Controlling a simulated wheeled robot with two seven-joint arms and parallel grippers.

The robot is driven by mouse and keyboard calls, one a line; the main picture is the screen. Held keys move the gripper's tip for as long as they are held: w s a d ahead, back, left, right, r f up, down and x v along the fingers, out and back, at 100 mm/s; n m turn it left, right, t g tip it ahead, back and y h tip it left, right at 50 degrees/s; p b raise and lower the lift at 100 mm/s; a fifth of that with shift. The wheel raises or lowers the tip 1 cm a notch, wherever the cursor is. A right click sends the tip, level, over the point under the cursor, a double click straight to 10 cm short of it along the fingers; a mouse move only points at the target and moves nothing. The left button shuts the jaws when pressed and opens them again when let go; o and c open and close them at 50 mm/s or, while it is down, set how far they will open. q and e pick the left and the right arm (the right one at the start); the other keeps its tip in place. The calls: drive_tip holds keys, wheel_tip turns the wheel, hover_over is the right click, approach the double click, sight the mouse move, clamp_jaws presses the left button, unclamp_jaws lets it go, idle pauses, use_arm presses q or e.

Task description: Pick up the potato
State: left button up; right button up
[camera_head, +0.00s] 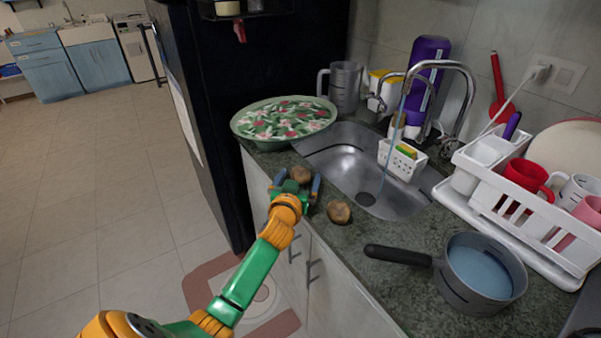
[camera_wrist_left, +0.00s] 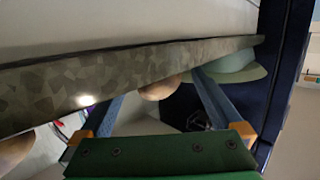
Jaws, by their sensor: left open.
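Two brown potatoes lie on the dark green stone counter. One potato (camera_head: 301,174) is by the front edge, left of the sink; the other potato (camera_head: 339,211) is nearer the sink's front. My left gripper (camera_head: 297,182) is open at the counter edge, with its blue fingers to either side of the first potato. In the left wrist view, a potato (camera_wrist_left: 158,90) shows between the fingertips, partly hidden behind the counter edge. Part of another potato (camera_wrist_left: 14,150) shows at the far left. I cannot tell whether the fingers touch the potato. My right gripper is not in view.
A round floral tray (camera_head: 284,119) stands left of the steel sink (camera_head: 345,165). A saucepan (camera_head: 480,272) with bluish liquid is at the front right, its handle pointing left. A white dish rack (camera_head: 530,227) with mugs is behind it. The counter (camera_head: 365,237) front edge borders my arm.

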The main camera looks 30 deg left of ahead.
use_arm(q)
drive_tip(key=shift+x, duration=0.85)
drive_tip(key=shift+s+f, duration=0.1)
drive_tip(key=shift+s, duration=0.05)
drive_tip(key=c, duration=1.4)
drive_tip(key=shift+c, duration=0.2)
